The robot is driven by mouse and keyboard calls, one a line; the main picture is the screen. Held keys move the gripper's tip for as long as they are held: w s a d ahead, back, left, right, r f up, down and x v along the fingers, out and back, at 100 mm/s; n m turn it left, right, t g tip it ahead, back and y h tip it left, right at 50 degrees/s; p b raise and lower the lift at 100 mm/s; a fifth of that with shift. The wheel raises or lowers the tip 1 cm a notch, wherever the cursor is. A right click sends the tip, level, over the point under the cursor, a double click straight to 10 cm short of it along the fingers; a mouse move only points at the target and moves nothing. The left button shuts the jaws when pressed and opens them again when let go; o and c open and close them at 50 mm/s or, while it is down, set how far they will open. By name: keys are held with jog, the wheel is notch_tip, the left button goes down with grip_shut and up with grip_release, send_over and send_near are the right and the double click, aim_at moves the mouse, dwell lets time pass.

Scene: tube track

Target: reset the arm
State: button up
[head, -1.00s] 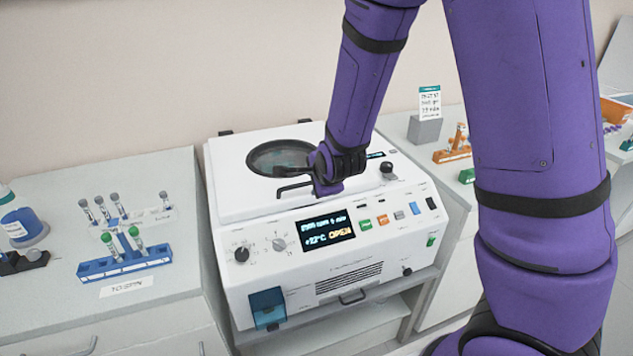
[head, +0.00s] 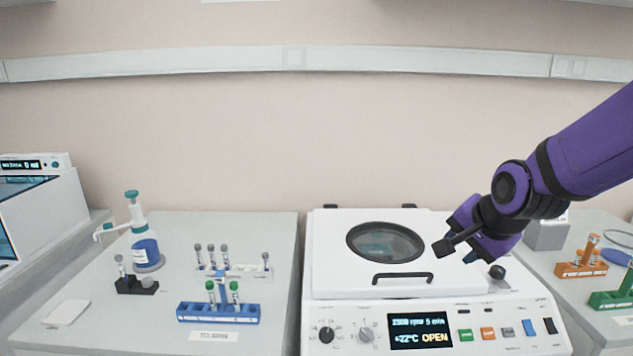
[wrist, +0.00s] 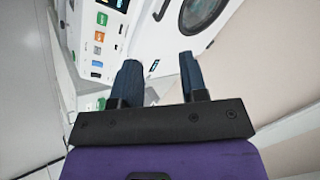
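My gripper (head: 458,242) is raised in front of the right part of the centrifuge lid, on the purple arm that comes in from the right. In the wrist view its two dark blue fingers (wrist: 166,82) stand apart with nothing between them. The white centrifuge (head: 335,308) has its lid (head: 330,255) down, with a round window and a black handle (head: 402,277).
A blue rack (head: 190,312) with green-capped tubes, a white rack with grey-capped tubes (head: 232,270) and a blue bottle (head: 146,250) stand on the left bench. Orange (head: 582,269) and green (head: 605,300) racks stand at the right. The space above the left bench is clear.

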jog(key=s+d+r+n, duration=0.1)
jog(key=s+r+n, duration=0.2)
jog(key=s, duration=0.3)
jog(key=s+d+r+n+g, duration=0.1)
jog(key=s+r+n, duration=0.3)
jog(key=s, duration=0.3)
jog(key=s+d+r+n+h, duration=0.1)
jog(key=s+d+r+n, duration=0.1)
jog(key=s, duration=0.4)
jog(key=shift+s+r+n+g, duration=0.25)
jog(key=shift+r+n+g, duration=0.15)
jog(key=shift+r+n, duration=0.4)
